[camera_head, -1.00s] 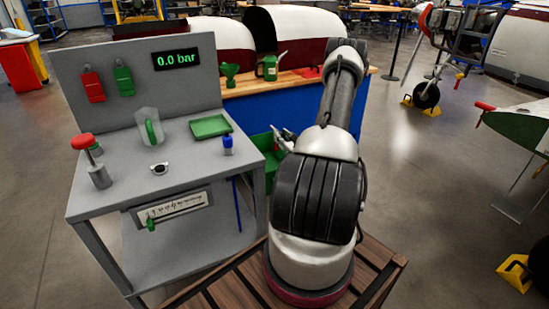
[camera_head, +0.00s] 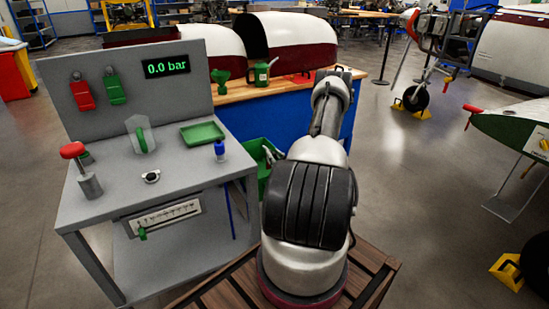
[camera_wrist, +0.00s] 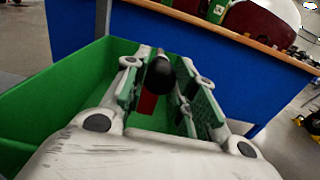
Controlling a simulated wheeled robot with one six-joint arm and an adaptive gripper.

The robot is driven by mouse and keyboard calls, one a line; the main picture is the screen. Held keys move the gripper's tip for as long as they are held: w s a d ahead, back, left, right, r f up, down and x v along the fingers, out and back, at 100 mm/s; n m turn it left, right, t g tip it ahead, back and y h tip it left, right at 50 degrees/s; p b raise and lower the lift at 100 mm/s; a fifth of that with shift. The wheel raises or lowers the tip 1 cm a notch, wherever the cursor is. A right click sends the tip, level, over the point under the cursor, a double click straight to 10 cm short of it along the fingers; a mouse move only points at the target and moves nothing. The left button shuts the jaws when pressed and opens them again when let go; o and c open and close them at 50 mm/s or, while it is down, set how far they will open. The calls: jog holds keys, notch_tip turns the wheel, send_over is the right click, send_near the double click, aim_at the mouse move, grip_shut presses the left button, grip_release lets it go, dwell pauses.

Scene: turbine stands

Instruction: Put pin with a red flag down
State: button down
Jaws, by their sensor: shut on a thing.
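My gripper (camera_wrist: 163,85) shows in the wrist view with its two green-padded fingers around the pin, whose black round end (camera_wrist: 159,77) sits between them. A red strip (camera_wrist: 148,102), the flag, hangs just below that black end. The rest of the pin is hidden by the fingers. The gripper is at the green bin (camera_wrist: 52,90), over or inside its opening; I cannot tell how deep. In the head view the gripper (camera_head: 271,156) is small and partly hidden by my arm, beside the green bin (camera_head: 262,178).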

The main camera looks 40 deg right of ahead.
jog(key=shift+f, duration=0.25)
jog(key=c, duration=1.1)
grip_release()
jog(key=shift+c, duration=0.2)
jog(key=shift+r, duration=0.2)
jog(key=v, duration=1.2)
jog(key=shift+r, duration=0.3)
